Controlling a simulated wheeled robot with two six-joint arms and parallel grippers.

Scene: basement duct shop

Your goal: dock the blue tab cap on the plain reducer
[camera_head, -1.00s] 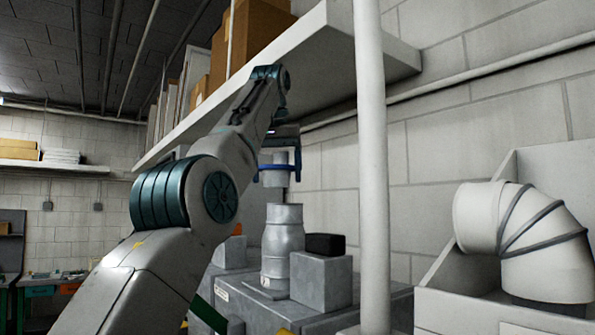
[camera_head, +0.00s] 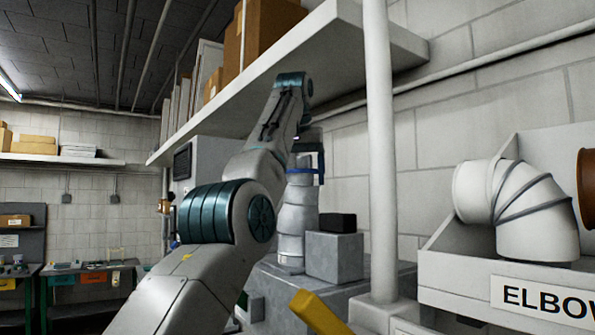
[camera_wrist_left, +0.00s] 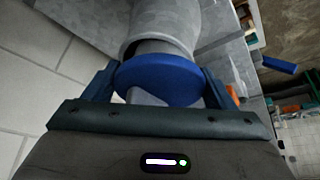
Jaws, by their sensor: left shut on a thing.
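The plain reducer (camera_head: 297,225) is a grey metal piece standing upright on a grey bench block. My left gripper (camera_head: 305,168) is above it, shut on the blue tab cap (camera_head: 296,170). In the left wrist view, the cap's blue disc (camera_wrist_left: 160,80) sits between the two blue fingers of the gripper (camera_wrist_left: 158,88). A grey collar on the cap's far side meets the dark mouth of the reducer (camera_wrist_left: 168,18). The cap is at the reducer's top, but I cannot tell how deep it sits. My right gripper is not in view.
A grey block (camera_head: 335,257) with a black piece (camera_head: 337,222) on it stands right beside the reducer. A white post (camera_head: 380,150) rises further right. A shelf (camera_head: 345,35) hangs above my arm. A white bin with elbows (camera_head: 450,277) is at the right.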

